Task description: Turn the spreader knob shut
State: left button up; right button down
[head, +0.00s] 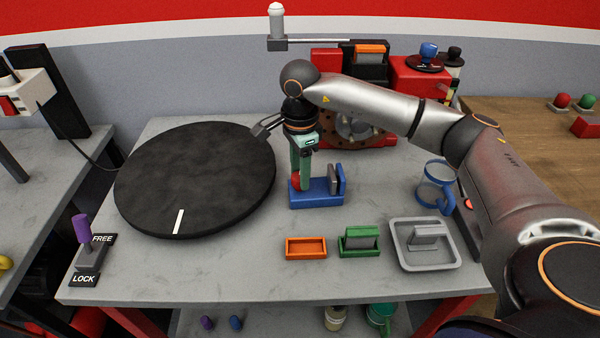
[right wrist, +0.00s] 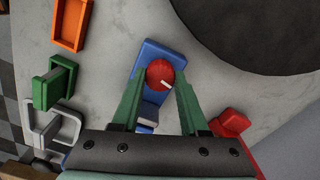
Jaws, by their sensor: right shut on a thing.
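The spreader is a small blue block (head: 316,198) on the grey table, with a blue upright and a grey plate at its right end. Its round red knob (head: 296,181) sits at the block's left end. My right gripper (head: 301,172) comes down from above with green fingers and is shut on the red knob. In the right wrist view the knob (right wrist: 160,74) lies between the two fingertips, and a short white mark on it points to the lower right. The blue block also shows there (right wrist: 160,53). My left gripper is in neither view.
A large black turntable (head: 195,180) fills the table's left. An orange tray (head: 306,248), a green holder (head: 359,241) and a grey tray (head: 424,245) stand in front.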

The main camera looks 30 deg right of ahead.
jog(key=shift+n, duration=1)
jog(key=c, duration=0.7)
grip_release()
jog(key=shift+r, duration=0.1)
jog(key=shift+r, duration=6.2)
